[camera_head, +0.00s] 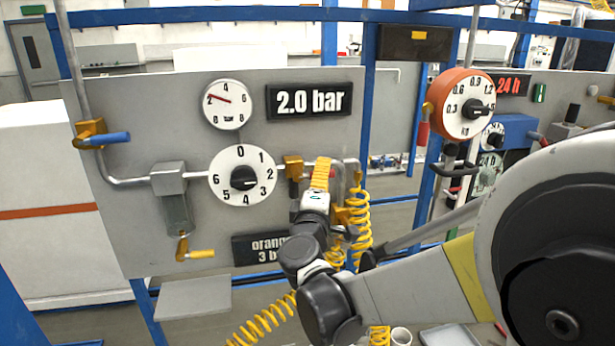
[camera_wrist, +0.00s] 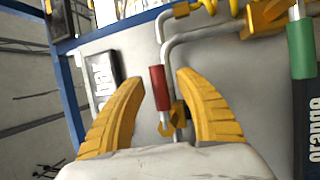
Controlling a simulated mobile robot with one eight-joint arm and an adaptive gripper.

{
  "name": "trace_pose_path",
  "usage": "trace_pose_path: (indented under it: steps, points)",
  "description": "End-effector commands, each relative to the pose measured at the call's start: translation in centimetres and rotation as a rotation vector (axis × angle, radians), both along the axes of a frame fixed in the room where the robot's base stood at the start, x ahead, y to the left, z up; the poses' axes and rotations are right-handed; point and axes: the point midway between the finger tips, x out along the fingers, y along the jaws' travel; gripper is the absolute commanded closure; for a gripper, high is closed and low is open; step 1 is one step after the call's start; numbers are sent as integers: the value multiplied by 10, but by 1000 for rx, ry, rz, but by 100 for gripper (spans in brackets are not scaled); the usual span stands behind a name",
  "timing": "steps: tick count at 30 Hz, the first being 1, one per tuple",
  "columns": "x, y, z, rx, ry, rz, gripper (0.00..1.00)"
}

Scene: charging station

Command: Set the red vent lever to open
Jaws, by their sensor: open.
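The red vent lever (camera_wrist: 158,88) shows in the wrist view as a short red grip, nearly upright in that picture. Its lower end leads to a yellow valve fitting (camera_wrist: 177,118) on a grey pipe. My gripper (camera_wrist: 160,77) is open, with its two yellow fingers on either side of the lever. Gaps show between the grip and both fingers; whether the right finger touches the fitting, I cannot tell. In the head view my gripper (camera_head: 320,174) is at the right part of the grey panel (camera_head: 140,210), and my arm hides this lever.
The panel carries a pressure gauge (camera_head: 228,104), a 2.0 bar display (camera_head: 309,101), a numbered dial (camera_head: 243,176) and a blue-handled valve (camera_head: 103,138). Coiled yellow hoses (camera_head: 360,225) hang beside my gripper. Another red handle (camera_head: 423,133) is on equipment farther right.

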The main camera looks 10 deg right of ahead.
Motion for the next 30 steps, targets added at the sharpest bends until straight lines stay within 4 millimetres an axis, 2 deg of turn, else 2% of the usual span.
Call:
trace_pose_path:
  steps: [8,12,23,30]
  points:
    - [2,-1,1,0,0,0,60]
    - [1,-1,0,0,0,-1,100]
    - [1,-1,0,7,0,-1,100]
    - [1,0,-3,82,0,0,100]
